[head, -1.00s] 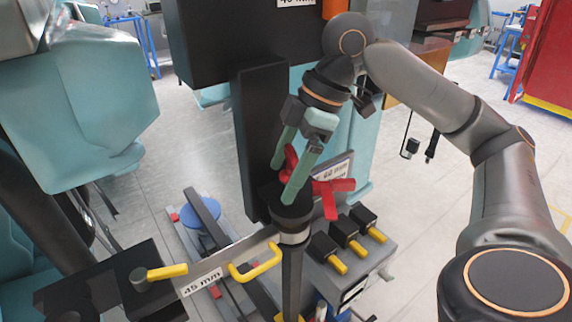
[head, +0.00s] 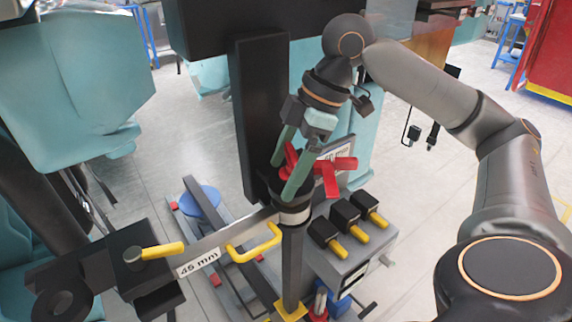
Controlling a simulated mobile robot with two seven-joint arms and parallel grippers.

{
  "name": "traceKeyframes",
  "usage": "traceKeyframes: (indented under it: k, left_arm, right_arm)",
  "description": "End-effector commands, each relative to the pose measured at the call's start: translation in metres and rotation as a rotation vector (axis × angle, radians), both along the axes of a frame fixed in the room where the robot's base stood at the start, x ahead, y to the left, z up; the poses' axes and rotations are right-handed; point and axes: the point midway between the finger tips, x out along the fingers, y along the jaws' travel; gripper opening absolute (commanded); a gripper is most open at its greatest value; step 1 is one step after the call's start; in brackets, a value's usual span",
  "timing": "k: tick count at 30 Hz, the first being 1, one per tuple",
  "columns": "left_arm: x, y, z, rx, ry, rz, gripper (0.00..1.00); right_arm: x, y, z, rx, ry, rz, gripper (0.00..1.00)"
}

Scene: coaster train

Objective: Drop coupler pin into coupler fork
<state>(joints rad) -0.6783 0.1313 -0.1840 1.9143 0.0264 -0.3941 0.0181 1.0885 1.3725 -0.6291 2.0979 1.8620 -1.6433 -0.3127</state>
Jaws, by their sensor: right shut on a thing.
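My right gripper (head: 284,180) has long teal fingers. It is shut beside a red cross-shaped handle (head: 327,174), at the black head of an upright post (head: 292,262); the fingers hide much of what they hold. A flat grey bar labelled 45 mm (head: 238,232) runs left from this post. At its left end a grey round pin with a yellow lever (head: 162,250) sits in a black block (head: 128,282). I cannot tell for sure which part is the coupler pin or the coupler fork. My left gripper is not in view.
A grey box (head: 350,255) with several black and yellow levers is right of the post. A tall black panel (head: 262,120) rises behind the gripper. A blue disc (head: 200,198) lies lower, left of it.

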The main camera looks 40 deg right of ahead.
Motion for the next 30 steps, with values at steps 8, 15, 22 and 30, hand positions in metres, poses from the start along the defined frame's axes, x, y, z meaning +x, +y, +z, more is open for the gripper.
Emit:
traceKeyframes:
  k: [8,15,22,30]
  left_arm:
    - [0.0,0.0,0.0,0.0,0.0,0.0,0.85]
    - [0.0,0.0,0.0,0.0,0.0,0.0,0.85]
    - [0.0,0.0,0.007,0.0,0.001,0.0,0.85]
    - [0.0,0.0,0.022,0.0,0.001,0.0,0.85]
  right_arm:
    - [0.0,0.0,0.0,0.0,0.002,0.0,1.0]
    - [-0.001,0.0,0.0,-0.001,0.004,0.0,1.0]
    - [-0.005,-0.01,0.028,0.001,0.0,-0.001,1.0]
    - [-0.016,-0.029,0.084,0.002,-0.001,0.0,1.0]
